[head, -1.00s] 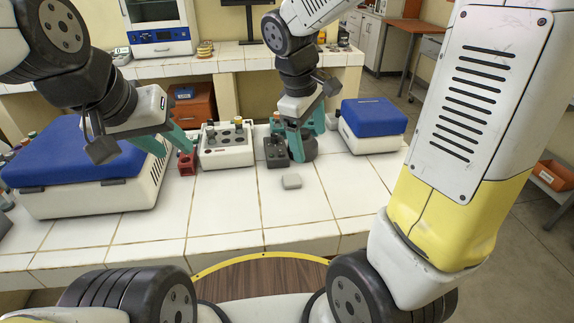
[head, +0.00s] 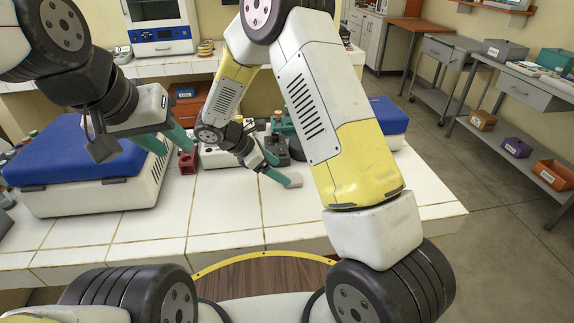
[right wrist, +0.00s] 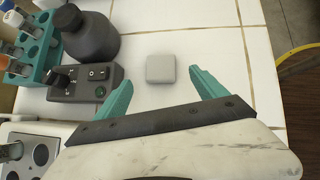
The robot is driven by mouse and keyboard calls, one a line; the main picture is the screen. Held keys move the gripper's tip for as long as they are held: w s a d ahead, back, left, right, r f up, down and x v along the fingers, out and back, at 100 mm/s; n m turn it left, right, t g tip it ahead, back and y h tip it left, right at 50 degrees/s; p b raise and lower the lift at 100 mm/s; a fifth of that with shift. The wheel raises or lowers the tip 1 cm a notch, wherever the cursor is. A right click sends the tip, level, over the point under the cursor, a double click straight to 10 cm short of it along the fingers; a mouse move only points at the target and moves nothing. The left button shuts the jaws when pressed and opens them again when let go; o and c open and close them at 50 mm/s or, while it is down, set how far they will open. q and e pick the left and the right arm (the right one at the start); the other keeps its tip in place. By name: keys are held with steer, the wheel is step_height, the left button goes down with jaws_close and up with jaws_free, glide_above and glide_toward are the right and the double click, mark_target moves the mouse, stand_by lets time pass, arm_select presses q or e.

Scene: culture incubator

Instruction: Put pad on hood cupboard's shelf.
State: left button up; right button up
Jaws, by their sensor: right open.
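The pad, a small light-grey rounded block, lies flat on the white tiled bench (head: 235,215) and shows in the right wrist view (right wrist: 161,68). In the head view the pad (head: 294,180) is partly covered by my right gripper. My right gripper (right wrist: 160,80) is open and empty, its teal fingertips spread on either side of the pad's near end. My left gripper (head: 180,138) is over the left of the bench beside a small red block (head: 187,161); its jaw opening is not clear. I cannot identify the hood cupboard's shelf for certain.
A black switch box (right wrist: 85,84), a dark bottle (right wrist: 90,35) and a teal tube rack (right wrist: 35,45) stand left of the pad. Blue-lidded boxes (head: 75,160) flank the bench. A white cabinet with a blue panel (head: 163,35) stands behind. The bench front is clear.

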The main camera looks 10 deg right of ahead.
mark_target(291, 178)
steer(key=x, duration=0.5)
steer(key=c, duration=1.5)
